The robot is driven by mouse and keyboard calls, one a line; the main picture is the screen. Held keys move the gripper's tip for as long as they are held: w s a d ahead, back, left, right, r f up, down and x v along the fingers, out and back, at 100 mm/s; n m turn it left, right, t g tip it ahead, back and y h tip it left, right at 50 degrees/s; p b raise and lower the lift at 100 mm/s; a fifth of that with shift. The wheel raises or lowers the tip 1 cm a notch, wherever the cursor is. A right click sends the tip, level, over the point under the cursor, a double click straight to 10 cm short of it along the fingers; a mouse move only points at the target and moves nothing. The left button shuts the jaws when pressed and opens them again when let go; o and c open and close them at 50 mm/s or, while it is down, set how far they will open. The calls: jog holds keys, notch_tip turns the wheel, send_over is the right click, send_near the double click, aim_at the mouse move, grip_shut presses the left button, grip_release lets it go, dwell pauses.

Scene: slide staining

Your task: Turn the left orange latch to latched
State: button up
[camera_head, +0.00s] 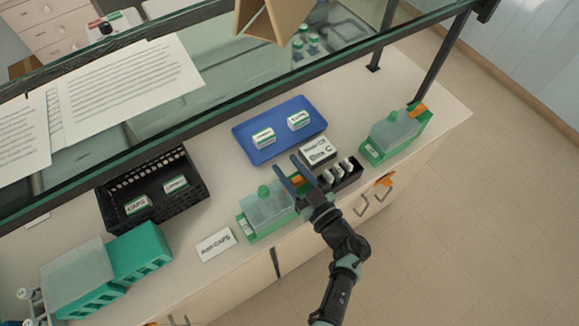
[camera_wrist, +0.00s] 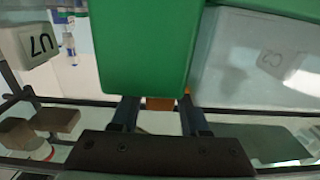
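The left green box (camera_head: 250,229) with a translucent lid stands near the counter's front edge. Its orange latch (camera_head: 297,180) is at the box's right end, partly hidden by my gripper. My gripper (camera_head: 286,163) is over that end with its two fingers apart. In the wrist view, my gripper (camera_wrist: 158,110) has one finger on each side of the orange latch (camera_wrist: 160,103), below a large green surface (camera_wrist: 148,45). I cannot tell whether the fingers touch the latch. A second green box (camera_head: 375,150) with an orange latch (camera_head: 418,110) stands at right.
A white box (camera_head: 318,150) and a dark rack (camera_head: 345,174) with white items stand just right of my gripper. A blue tray (camera_head: 262,155) lies behind. A black basket (camera_head: 150,200), teal boxes (camera_head: 140,250) and a label card (camera_head: 216,244) are at left. A glass-sided frame runs behind.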

jog(key=shift+o, duration=1)
jog(key=b+v, duration=0.2)
jog(key=v, duration=1.1)
